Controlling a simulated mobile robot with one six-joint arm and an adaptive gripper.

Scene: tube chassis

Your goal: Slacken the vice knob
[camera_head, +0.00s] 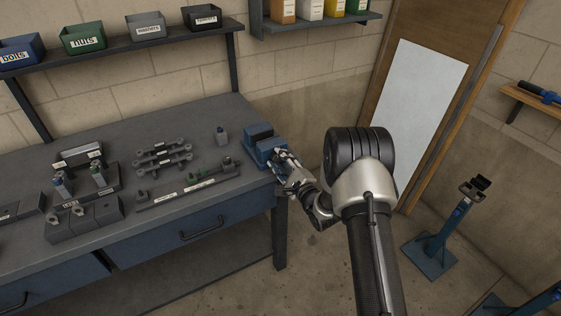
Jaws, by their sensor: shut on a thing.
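The blue vice (260,146) is fixed at the right end of the grey workbench, with dark jaws on top. My gripper (279,158) is at the front right side of the vice, shut at the place of its knob. The knob itself is hidden behind the fingers, so how far it is turned cannot be seen. My arm comes in from the lower right and covers part of the floor and wall behind.
Labelled bins stand on a shelf above. A blue stand (447,228) is on the floor at right, near the door (427,105).

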